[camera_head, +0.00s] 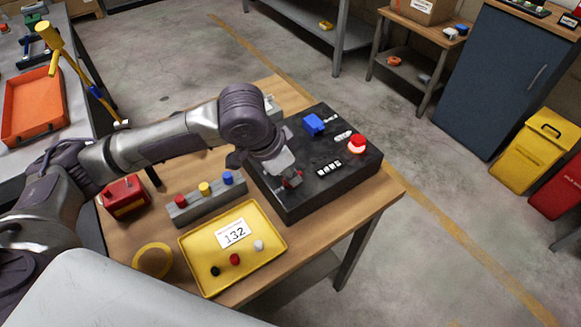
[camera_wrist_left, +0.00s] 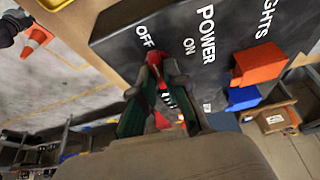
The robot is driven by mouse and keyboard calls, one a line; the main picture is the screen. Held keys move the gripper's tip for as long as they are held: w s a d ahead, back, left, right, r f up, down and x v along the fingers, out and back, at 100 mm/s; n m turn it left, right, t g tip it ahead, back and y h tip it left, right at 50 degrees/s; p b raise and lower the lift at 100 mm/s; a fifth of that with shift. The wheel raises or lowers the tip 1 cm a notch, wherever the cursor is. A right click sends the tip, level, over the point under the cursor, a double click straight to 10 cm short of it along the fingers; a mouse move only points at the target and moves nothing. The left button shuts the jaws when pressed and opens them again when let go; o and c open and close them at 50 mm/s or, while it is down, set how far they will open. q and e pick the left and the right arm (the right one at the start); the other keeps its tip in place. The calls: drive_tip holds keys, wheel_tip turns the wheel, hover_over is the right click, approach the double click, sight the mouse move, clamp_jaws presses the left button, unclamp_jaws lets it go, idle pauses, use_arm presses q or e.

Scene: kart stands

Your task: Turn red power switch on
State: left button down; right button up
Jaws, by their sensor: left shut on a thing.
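The black control box (camera_head: 300,199) sits on the wooden table in the head view. In the left wrist view its top (camera_wrist_left: 110,35) carries the words OFF, ON and POWER. The red power switch (camera_wrist_left: 151,58) shows there between the fingers of my left gripper (camera_wrist_left: 160,75), near the OFF label. My left gripper (camera_head: 287,174) is shut on it, and its fingers hide part of it. In the head view a bit of red shows at the fingertips. I cannot tell which position the switch is in. My right gripper is in neither view.
A blue knob (camera_head: 314,124) and a lit red button (camera_head: 356,146) stand on the box. A yellow tray (camera_head: 205,284), a grey block with coloured buttons (camera_head: 209,203) and a red box (camera_head: 124,197) share the table. The floor right of it is open.

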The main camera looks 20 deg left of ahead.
use_arm(q)
drive_tip(key=m+p, duration=0.1)
drive_tip(key=p, duration=0.1)
drive_tip(key=m+g+p, duration=0.1)
drive_tip(key=m+p, duration=0.1)
drive_tip(key=m+h+p, duration=0.1)
drive_tip(key=m+p, duration=0.1)
drive_tip(key=shift+w+r+g+p, duration=0.1)
drive_tip(key=shift+r+g+p, duration=0.2)
drive_tip(key=shift+p, duration=0.05)
drive_tip(key=m+g+p, duration=0.1)
drive_tip(key=m+p, duration=0.1)
drive_tip(key=shift+w+f+m+h, duration=0.1)
drive_tip(key=shift+m+h, duration=0.2)
drive_tip(key=shift+m, duration=0.1)
drive_tip(key=m+g, duration=0.1)
drive_tip(key=m, duration=0.2)
drive_tip(key=shift+w+f+m+p, duration=0.1)
drive_tip(key=shift+m+p, duration=0.2)
drive_tip(key=shift+p, duration=0.1)
drive_tip(key=m+g, duration=0.1)
drive_tip(key=m, duration=0.2)
drive_tip(key=shift+m+g, duration=0.4)
drive_tip(key=shift+w+m+y, duration=0.1)
drive_tip(key=shift+m+y, duration=0.4)
drive_tip(key=shift+m, duration=0.2)
drive_tip(key=shift+g, duration=0.3)
drive_tip(key=c, duration=1.2)
unclamp_jaws()
